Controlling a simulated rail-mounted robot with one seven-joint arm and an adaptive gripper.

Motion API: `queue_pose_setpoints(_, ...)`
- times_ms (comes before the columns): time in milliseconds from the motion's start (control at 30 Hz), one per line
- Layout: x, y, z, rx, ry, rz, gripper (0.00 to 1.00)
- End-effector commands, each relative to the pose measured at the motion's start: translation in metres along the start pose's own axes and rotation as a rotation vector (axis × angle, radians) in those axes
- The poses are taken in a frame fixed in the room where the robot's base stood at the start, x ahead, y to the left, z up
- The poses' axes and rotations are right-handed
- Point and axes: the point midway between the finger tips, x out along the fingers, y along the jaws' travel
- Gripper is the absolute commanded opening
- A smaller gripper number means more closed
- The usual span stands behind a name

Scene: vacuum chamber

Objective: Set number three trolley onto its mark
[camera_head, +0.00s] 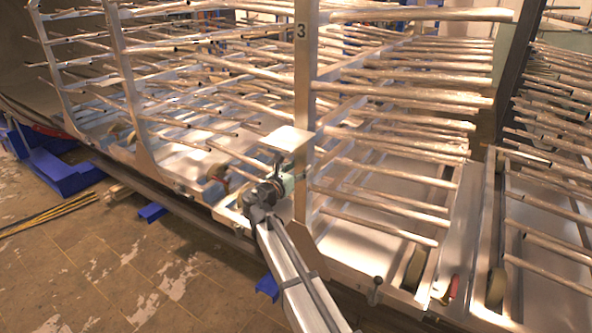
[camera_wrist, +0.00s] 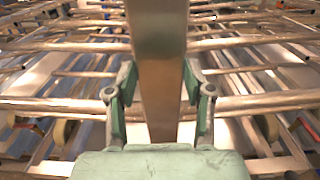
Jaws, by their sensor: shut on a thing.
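The number three trolley is a pale metal rack with many horizontal rods. Its upright post (camera_head: 305,75) has a "3" near the top in the head view. My gripper (camera_head: 283,186) is at the lower part of this post, just above the trolley's base frame. In the wrist view my gripper (camera_wrist: 160,85) has its green-padded fingers on either side of the post (camera_wrist: 160,40), shut on it. The post stands upright between the fingers. I cannot make out a floor mark for this trolley in either view.
Another rack trolley (camera_head: 494,250) stands close on the right, past a narrow gap. More racks (camera_head: 125,90) stand on the left. Blue supports (camera_head: 60,172) lie under the long rail at the left. Yellow-black strips (camera_head: 45,215) lie on the tiled floor, which is otherwise open in front.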

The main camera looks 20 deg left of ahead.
Motion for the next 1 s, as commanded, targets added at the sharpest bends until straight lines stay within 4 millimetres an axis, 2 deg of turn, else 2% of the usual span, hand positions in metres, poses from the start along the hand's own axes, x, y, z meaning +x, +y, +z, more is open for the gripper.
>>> queue_pose_setpoints(33, 0.020, 0.003, 0.004, -0.001, -0.007, -0.001, 0.00)
queue_pose_setpoints(233, 0.063, 0.005, 0.007, -0.002, -0.012, -0.001, 0.00)
queue_pose_setpoints(333, 0.068, 0.004, 0.008, -0.002, -0.012, 0.001, 0.00)
queue_pose_setpoints(567, 0.066, 0.004, 0.008, -0.002, -0.012, 0.002, 0.00)
queue_pose_setpoints(600, 0.065, 0.003, 0.008, -0.002, -0.012, 0.002, 0.66)
queue_pose_setpoints(633, 0.065, 0.003, 0.008, -0.002, -0.012, 0.001, 0.77)
queue_pose_setpoints(1000, 0.062, 0.002, 0.004, -0.001, -0.007, 0.001, 0.77)
